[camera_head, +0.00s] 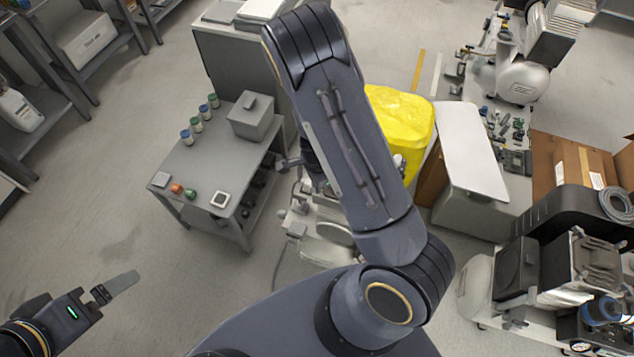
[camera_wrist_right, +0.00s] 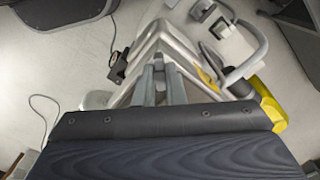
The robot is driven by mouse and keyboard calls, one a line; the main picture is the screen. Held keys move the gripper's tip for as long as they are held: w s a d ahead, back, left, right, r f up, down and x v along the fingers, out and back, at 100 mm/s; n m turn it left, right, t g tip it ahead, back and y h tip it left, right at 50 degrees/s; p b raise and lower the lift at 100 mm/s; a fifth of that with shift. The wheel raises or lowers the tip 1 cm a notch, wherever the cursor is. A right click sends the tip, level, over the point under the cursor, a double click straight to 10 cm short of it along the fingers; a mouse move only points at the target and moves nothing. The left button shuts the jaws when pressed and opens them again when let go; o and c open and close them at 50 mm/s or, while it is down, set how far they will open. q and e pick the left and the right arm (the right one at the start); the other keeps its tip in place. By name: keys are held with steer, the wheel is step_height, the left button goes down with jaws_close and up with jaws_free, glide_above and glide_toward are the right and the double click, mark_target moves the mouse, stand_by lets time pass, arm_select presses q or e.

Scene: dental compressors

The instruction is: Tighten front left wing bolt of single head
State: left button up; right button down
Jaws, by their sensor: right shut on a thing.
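The single-head compressor (camera_head: 325,232) stands below the middle of the head view, mostly covered by my right arm. Its pale metal body (camera_wrist_right: 188,48) fills the middle of the right wrist view. My right gripper (camera_wrist_right: 158,66) points down at this body, its two grey fingers close together, shut on a small part there. That part is hidden between the fingertips, so I cannot make out the wing bolt's shape. My left gripper (camera_head: 124,282) hangs over bare floor at the lower left, away from the compressor, seen edge-on; its opening cannot be judged.
A grey table (camera_head: 196,165) with small jars and a grey box (camera_head: 252,116) stands left of the compressor. A yellow-covered thing (camera_head: 402,118) and a white-topped case (camera_head: 470,150) stand to its right. More equipment crowds the right side.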

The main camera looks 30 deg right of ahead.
steer(key=c, duration=1.5)
jaws_free()
step_height(320, 180, up, 8)
steer(key=shift+f+p, duration=0.1)
steer(key=shift+p, duration=0.25)
